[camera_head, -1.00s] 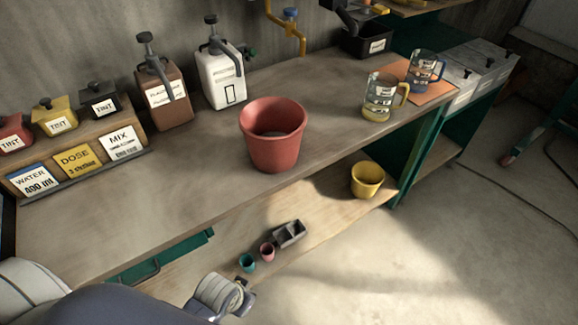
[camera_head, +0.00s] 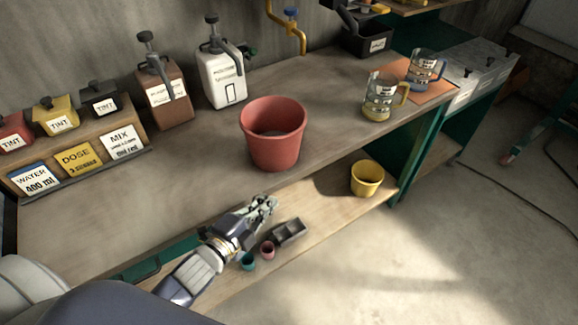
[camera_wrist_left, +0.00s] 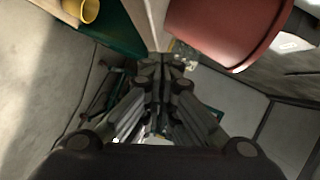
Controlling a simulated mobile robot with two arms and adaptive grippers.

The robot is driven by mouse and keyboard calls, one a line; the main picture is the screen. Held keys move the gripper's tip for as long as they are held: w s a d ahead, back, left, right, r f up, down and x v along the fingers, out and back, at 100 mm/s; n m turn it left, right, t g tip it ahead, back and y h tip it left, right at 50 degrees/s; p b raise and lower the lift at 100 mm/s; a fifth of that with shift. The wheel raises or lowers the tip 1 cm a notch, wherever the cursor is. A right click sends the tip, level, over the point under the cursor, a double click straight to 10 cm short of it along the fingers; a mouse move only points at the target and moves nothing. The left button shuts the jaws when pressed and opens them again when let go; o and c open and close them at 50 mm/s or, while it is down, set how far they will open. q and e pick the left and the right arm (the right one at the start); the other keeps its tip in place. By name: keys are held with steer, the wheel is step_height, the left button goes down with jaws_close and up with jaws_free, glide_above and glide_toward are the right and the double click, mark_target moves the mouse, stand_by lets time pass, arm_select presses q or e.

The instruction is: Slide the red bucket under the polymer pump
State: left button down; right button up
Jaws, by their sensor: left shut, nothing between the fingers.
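The red bucket (camera_head: 272,140) stands upright and open on the bench near its front edge, right of and in front of the white pump container (camera_head: 222,78). It is not under that pump's spout. A brown pump container (camera_head: 166,95) stands to the left of the white one; both small labels are hard to read. My left gripper (camera_head: 266,203) is shut and empty, in front of the bench edge just below the bucket and not touching it. My right gripper is not in view.
Tint boxes (camera_head: 55,115) and label cards stand at the left. Two measuring jugs, one yellow-handled (camera_head: 381,97), are at the right. A yellow bucket (camera_head: 366,178) and small cups sit on the lower shelf. The bench between bucket and pumps is clear.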

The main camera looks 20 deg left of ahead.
mark_target(257, 131)
arm_select(q)
steer(key=w+m+h+p, duration=0.1)
steer(key=w, duration=0.2)
steer(key=w+d+r+m+t+h+p, duration=0.1)
steer(key=w+m, duration=0.1)
steer(key=w, duration=0.2)
steer(key=w+d+r+m+h+p, duration=0.1)
steer(key=w+m+p, duration=0.1)
steer(key=w, duration=0.2)
steer(key=shift+w+d+r, duration=0.15)
steer(key=shift+w+d, duration=0.05)
steer(key=shift+d, duration=0.05)
stand_by(0.4)
steer(key=w+a+b, duration=0.2)
steer(key=w+a, duration=0.1)
steer(key=a, duration=0.1)
steer(key=w+a+b, duration=0.3)
steer(key=a, duration=0.1)
steer(key=w+a+b, duration=0.2)
steer(key=w+a, duration=0.1)
steer(key=a, duration=0.1)
steer(key=shift+w+a+b, duration=0.25)
steer(key=shift+a+b, duration=0.05)
steer(key=shift+b, duration=0.1)
steer(key=shift+w+a, duration=0.35)
steer(key=shift+a, duration=0.1)
